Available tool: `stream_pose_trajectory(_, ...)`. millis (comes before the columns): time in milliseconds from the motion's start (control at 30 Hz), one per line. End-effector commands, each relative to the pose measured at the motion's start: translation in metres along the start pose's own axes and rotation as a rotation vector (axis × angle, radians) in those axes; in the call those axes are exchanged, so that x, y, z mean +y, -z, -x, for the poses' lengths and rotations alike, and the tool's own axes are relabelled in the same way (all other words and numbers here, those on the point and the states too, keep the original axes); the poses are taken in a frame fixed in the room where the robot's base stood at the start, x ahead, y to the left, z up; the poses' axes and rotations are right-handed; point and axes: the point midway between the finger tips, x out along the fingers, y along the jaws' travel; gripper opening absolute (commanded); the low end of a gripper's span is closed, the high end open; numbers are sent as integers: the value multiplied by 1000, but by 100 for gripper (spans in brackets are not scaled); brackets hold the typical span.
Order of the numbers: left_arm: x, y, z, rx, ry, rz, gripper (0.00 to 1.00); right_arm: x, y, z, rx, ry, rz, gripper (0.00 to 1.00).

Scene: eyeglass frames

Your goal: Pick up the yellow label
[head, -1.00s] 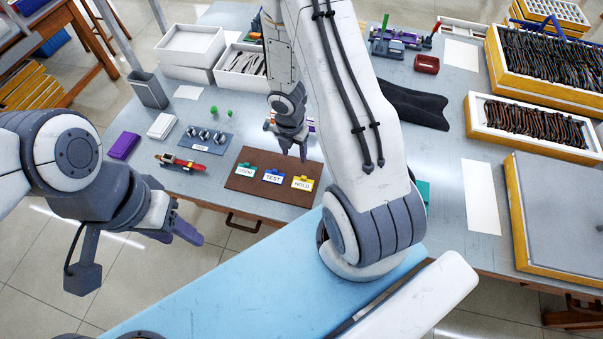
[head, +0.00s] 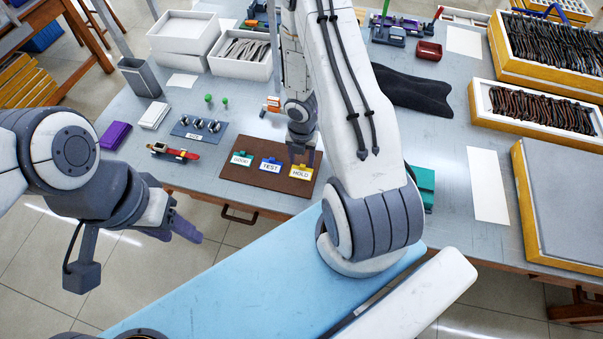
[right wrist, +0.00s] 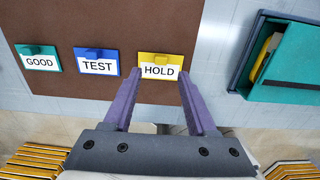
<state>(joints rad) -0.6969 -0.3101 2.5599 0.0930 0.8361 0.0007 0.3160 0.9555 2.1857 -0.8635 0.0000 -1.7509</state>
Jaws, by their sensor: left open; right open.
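The yellow label (head: 301,172), marked HOLD, lies on a brown mat (head: 237,183) at its right end. It also shows in the right wrist view (right wrist: 160,67), just beyond and between the fingertips of my right gripper (right wrist: 161,73). Beside it on the mat lie the blue TEST label (right wrist: 97,62) and the green GOOD label (right wrist: 38,58). In the head view my right gripper (head: 303,155) hangs over the mat's right part, near the yellow label. It is open and empty. My left gripper (head: 180,232) is open and empty, off the table's front edge at the left.
A teal case (right wrist: 290,68) lies right of the mat. Left of the mat are a red tool (head: 174,152), a rack with knobs (head: 199,128) and a purple box (head: 115,135). White trays (head: 240,58) stand behind. A white sheet (head: 487,185) lies at right.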

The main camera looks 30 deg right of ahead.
Motion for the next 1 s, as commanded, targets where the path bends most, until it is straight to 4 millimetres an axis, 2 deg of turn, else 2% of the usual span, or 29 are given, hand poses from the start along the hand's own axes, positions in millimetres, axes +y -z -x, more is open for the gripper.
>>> stream_pose_trajectory(33,-1,-1,-11,0,0,0,50,-1,-2,-15,1,1,-2,57)
stream_pose_trajectory(200,-2,-2,-30,0,0,-1,50,-1,-4,-35,0,0,0,57)
stream_pose_trajectory(500,-2,-2,-31,0,0,-1,50,-1,-4,-36,0,0,0,57)
stream_pose_trajectory(567,-2,-2,-31,0,0,-1,50,-1,-4,-36,0,0,0,38)
stream_pose_trajectory(600,-2,-2,-31,0,0,-1,50,-1,-4,-36,0,0,0,23)
stream_pose_trajectory(667,-2,-2,-31,0,0,-1,50,-1,-4,-36,0,0,0,0)
stream_pose_trajectory(1000,-2,-2,-30,0,0,-1,50,-1,-4,-35,0,0,0,0)
